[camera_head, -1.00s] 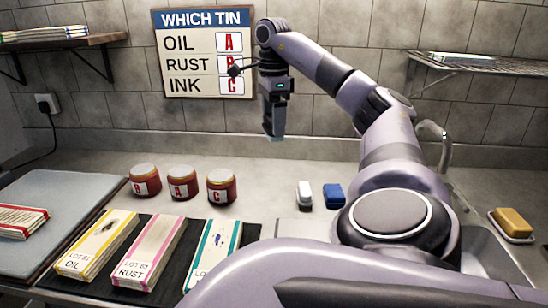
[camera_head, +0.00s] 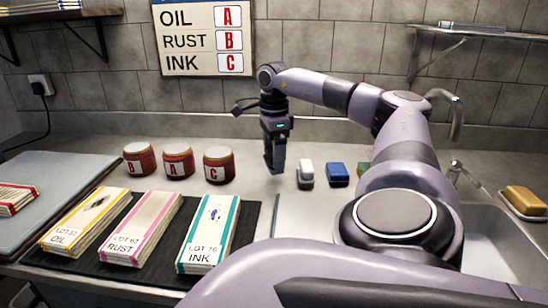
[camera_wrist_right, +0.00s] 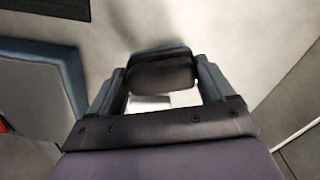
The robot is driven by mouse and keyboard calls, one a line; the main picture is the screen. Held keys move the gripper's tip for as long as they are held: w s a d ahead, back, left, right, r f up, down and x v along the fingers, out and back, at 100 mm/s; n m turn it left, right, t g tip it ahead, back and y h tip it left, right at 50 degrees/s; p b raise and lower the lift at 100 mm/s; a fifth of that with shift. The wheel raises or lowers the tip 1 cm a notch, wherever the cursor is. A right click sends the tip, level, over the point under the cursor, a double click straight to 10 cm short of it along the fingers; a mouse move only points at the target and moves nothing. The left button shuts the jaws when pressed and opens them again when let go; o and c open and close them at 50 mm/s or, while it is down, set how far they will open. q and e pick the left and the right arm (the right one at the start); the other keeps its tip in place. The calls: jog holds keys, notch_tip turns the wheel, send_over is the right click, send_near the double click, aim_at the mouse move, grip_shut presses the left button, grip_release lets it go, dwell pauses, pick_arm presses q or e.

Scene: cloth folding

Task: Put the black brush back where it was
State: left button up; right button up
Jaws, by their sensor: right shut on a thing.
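My right gripper (camera_head: 275,168) points down over the back counter, between tin C and a white block-like brush (camera_head: 306,173). In the right wrist view, a black block, the black brush (camera_wrist_right: 160,72), sits between the two fingers, which are shut on it. In the head view the brush is hard to make out between the fingers. I cannot tell whether it touches the counter. My left gripper is not in view.
A blue block (camera_head: 337,174) stands right of the white one, with a green one partly behind my arm. Red tins B (camera_head: 139,160), A (camera_head: 178,162) and C (camera_head: 218,166) stand left. A sink (camera_head: 480,250) is at right.

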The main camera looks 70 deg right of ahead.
notch_tip(320, 180, down, 3)
jog(key=shift+f, duration=0.15)
jog(key=shift+f+b, duration=0.1)
jog(key=shift+b, duration=0.2)
jog(key=shift+f, duration=0.15)
jog(key=o, duration=0.8)
